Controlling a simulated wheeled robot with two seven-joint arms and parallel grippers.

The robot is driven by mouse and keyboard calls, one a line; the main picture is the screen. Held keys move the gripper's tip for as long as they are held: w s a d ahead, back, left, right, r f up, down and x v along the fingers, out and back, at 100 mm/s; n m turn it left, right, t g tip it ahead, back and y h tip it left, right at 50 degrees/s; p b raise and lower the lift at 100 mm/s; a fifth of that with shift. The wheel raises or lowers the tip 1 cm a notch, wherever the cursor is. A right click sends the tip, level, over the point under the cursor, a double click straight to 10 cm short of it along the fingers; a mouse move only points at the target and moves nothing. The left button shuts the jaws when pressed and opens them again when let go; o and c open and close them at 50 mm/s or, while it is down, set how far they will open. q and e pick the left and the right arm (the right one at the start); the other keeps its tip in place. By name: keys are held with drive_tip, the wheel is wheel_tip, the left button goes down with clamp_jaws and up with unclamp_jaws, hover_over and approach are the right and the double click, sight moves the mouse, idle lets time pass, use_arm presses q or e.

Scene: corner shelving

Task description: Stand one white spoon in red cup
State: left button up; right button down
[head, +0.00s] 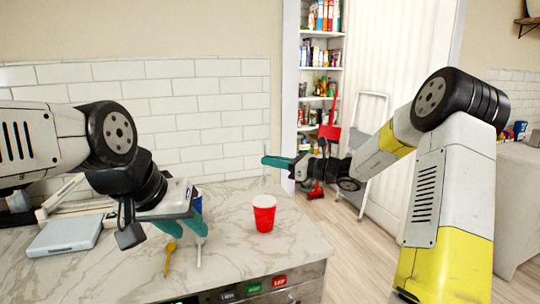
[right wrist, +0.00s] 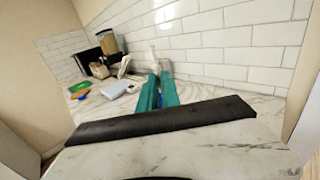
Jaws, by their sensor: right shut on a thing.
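The red cup (head: 264,216) with a white rim stands upright on the marble counter. My right gripper (head: 268,161) is in from the right, above the cup, with its teal fingers pointing left. It is shut on a thin pale upright piece, which looks like a white spoon (head: 264,178), over the cup; its lower end is hard to make out. In the right wrist view the teal fingers (right wrist: 158,88) are close together. My left gripper (head: 187,228) is open and points down over the counter. A white spoon (head: 199,253) lies below its fingers.
A yellow-brown spoon (head: 169,258) lies left of the white one. A blue can (head: 197,204) stands behind my left gripper. A pale scale-like box (head: 65,236) is at the left. The counter's right edge lies beyond the cup; tiled wall stands behind.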

wheel_tip(320, 180, down, 11)
idle(1.0)
drive_tip(key=shift+r, duration=0.1)
drive_tip(key=c, duration=1.5)
unclamp_jaws()
drive_tip(key=v, duration=0.7)
drive_tip(key=shift+s+d, duration=0.2)
drive_tip(key=shift+d, duration=0.15)
